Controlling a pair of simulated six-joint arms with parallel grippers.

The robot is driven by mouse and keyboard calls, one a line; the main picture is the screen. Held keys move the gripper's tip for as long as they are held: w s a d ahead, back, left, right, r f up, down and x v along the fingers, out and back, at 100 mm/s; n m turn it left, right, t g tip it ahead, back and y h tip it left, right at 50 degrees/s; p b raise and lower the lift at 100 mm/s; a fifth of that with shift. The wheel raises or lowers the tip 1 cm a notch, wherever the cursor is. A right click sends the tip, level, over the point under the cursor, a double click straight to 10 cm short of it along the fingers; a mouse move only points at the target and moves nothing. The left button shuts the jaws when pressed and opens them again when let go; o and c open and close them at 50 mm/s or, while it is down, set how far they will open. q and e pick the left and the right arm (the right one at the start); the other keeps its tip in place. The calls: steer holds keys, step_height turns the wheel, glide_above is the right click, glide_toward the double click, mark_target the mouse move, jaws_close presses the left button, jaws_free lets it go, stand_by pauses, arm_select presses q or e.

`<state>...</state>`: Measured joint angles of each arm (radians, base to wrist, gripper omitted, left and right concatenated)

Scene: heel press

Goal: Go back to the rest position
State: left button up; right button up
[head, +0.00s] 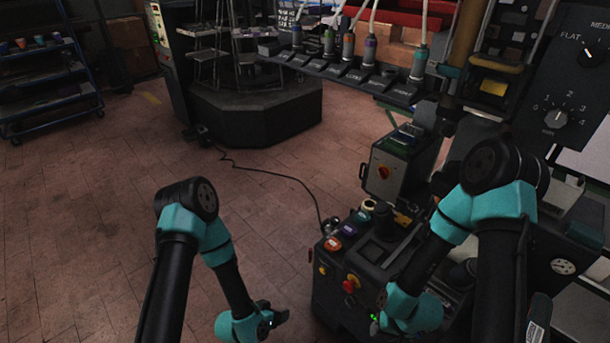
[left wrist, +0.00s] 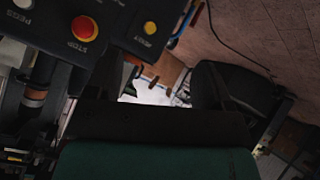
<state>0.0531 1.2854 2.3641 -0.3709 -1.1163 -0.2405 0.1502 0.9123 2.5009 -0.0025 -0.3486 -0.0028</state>
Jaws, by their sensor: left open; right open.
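My left gripper (head: 277,316) is open and empty, low in the middle of the head view, just left of the press machine. Its dark fingers also show in the left wrist view (left wrist: 160,95), with nothing between them. My right gripper (head: 379,308) is open, in front of the machine's lower front; its dark fingers are hard to make out against the dark body. The machine (head: 335,295) carries a red button (head: 350,285).
A control box (head: 390,170) stands behind the machine, and a dial panel (head: 570,85) is at the upper right. A dark platform (head: 255,112) and a blue shelf rack (head: 45,85) stand farther back. A cable (head: 275,174) crosses the tiled floor, which is otherwise clear at left.

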arm_select(q)
steer(key=s+a+r+n+g+y, duration=0.1)
steer(key=s+a+r+n+g, duration=0.2)
steer(key=a, duration=0.3)
steer(key=s+a+r+n+g+y, duration=0.2)
steer(key=s+a+r+g, duration=0.1)
steer(key=s+a, duration=0.3)
steer(key=shift+s+a+r+n, duration=0.25)
steer(key=shift+r+n, duration=0.15)
steer(key=shift+r, duration=0.35)
